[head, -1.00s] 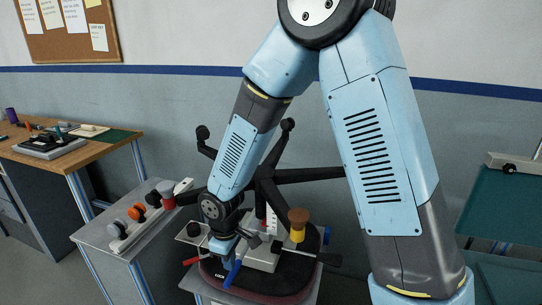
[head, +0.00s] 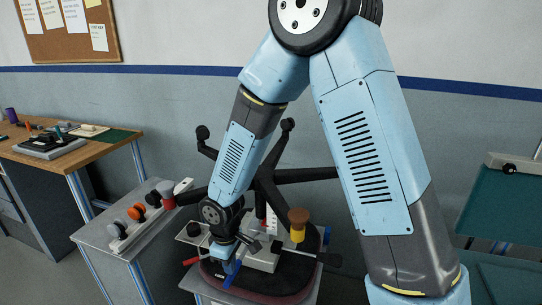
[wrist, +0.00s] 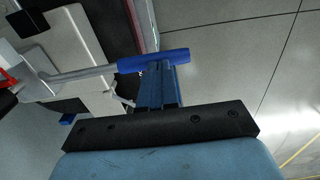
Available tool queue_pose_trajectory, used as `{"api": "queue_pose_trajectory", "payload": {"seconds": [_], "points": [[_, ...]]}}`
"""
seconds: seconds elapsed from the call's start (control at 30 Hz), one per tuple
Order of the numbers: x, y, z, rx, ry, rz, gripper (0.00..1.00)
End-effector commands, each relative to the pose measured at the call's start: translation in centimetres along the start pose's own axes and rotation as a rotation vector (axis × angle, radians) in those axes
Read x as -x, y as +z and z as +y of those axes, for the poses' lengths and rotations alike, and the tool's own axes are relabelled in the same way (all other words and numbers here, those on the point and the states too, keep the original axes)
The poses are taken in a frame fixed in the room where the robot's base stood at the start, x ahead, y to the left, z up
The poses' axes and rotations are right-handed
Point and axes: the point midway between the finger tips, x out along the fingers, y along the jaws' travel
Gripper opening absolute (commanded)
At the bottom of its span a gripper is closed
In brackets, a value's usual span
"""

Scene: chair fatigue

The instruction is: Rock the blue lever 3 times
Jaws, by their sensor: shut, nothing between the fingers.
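The blue lever (head: 231,274) sticks out at the front of the upturned chair's mechanism (head: 262,260). In the wrist view its blue grip (wrist: 153,60) lies across my fingertips at the end of a grey rod. My gripper (head: 238,256) is shut with nothing held, its blue fingers (wrist: 158,88) right at the grip. Whether they touch it I cannot tell. My arm hides part of the mechanism in the head view.
A red lever (head: 191,261) is to the left of the blue one. An orange-brown knob on a yellow post (head: 298,224) and the black chair base (head: 268,190) stand close behind. A grey cabinet with knobs (head: 105,235) is at left.

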Motion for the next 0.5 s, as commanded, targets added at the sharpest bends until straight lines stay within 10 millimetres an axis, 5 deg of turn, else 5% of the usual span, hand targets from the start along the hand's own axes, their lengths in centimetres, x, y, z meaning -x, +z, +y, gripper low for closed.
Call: {"api": "queue_pose_trajectory", "payload": {"seconds": [0.5], "points": [[-1.3, 0.1, 0.0, 0.002, -0.001, -0.002, 0.00]]}}
